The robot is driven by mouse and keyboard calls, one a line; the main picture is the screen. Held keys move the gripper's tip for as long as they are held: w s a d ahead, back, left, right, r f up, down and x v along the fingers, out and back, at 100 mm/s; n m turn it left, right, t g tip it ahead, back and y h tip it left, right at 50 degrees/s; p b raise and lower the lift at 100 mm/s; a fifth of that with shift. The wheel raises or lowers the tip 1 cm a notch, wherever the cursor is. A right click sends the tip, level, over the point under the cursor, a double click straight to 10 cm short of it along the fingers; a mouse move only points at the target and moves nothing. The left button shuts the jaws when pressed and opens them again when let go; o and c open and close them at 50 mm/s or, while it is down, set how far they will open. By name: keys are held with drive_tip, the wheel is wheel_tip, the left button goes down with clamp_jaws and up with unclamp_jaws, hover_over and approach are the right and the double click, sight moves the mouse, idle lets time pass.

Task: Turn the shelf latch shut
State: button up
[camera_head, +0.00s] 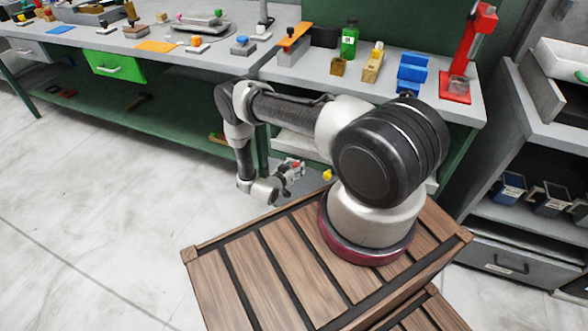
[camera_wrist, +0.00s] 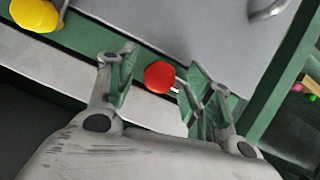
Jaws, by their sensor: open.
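A round red knob (camera_wrist: 160,76) with a short metal stem shows between the fingers of my gripper (camera_wrist: 159,60) in the wrist view. It looks like the shelf latch's handle, but the frames do not make this certain. The fingers stand apart on either side of it; I cannot tell whether either touches it. In the head view, my gripper (camera_head: 291,170) is low beside the green bench, with the red knob (camera_head: 296,163) at its tip. A yellow knob (camera_wrist: 36,14) sits to the left in the wrist view, and it also shows right of my gripper in the head view (camera_head: 327,175).
A grey panel (camera_wrist: 200,35) with a metal handle (camera_wrist: 268,9) lies beyond the fingers. A green post (camera_wrist: 283,85) runs at the right. The bench top (camera_head: 345,85) above holds blocks, a green bottle (camera_head: 349,39) and a red press (camera_head: 468,55). Open floor (camera_head: 100,200) lies left.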

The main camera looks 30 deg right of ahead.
drive_tip(key=c, duration=1)
drive_tip(key=shift+s+d+f+m+t+y, duration=0.1)
drive_tip(key=shift+m+t+y, duration=0.4)
drive_tip(key=shift+m+t, duration=1.2)
drive_tip(key=shift+s+d+f+m+t+y, duration=0.1)
drive_tip(key=shift+m+t+y, duration=0.55)
drive_tip(key=shift+m, duration=1.9)
drive_tip(key=shift+s+d+f+m+t+y, duration=0.1)
drive_tip(key=shift+m+t+y, duration=0.25)
drive_tip(key=shift+m+t, duration=1.4)
drive_tip(key=shift+m+g, duration=0.4)
drive_tip(key=shift+m, duration=0.1)
